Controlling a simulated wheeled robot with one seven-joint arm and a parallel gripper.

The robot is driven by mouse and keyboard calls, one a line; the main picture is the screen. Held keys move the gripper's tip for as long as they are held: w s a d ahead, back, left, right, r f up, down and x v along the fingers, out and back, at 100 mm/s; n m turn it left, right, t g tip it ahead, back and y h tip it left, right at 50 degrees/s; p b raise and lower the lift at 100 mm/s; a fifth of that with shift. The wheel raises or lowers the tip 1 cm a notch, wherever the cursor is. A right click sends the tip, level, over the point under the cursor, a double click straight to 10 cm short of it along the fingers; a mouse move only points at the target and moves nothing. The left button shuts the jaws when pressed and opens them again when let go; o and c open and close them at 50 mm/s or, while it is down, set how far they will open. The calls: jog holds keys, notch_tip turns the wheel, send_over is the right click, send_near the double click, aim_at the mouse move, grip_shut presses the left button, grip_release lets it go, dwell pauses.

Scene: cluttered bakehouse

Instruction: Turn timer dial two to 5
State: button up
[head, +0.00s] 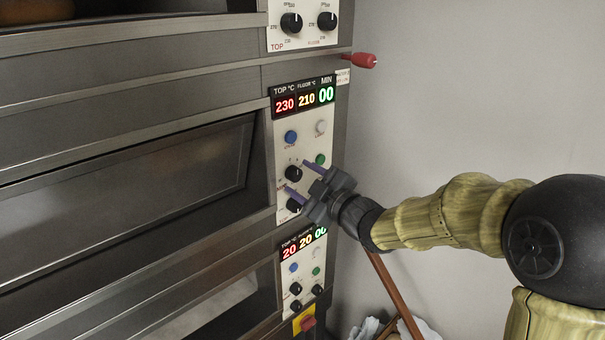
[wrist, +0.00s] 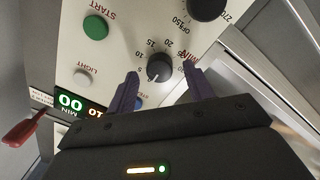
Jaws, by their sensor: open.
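The timer dial (wrist: 159,67) is a small black knob on the white panel of the middle oven deck. Minute marks such as 10, 15 and 20 curve around it, with MIN printed beside it. A pale pointer line shows on its lower edge in the wrist view; I cannot tell exactly which mark it meets. In the head view the dial (head: 292,173) lies by my fingertips. My gripper (head: 297,177) is open. In the wrist view its two purple fingers (wrist: 160,71) stand on either side of the dial, with gaps visible. The middle deck's MIN display (head: 326,95) reads 00.
A larger black dial (wrist: 207,7) sits beside the timer dial. A green START button (wrist: 95,27) and a pale LIGHT button (wrist: 82,77) are on the same panel. A red handle (head: 362,60) sticks out above.

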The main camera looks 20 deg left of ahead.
jog(key=shift+w+a, duration=0.2)
jog(key=shift+a, duration=0.1)
jog(key=c, duration=1)
jog(key=shift+m, duration=0.4)
jog(key=m, duration=0.3)
jog(key=shift+p, duration=0.35)
jog(key=shift+m+p, duration=0.75)
jog(key=shift+m, duration=1.35)
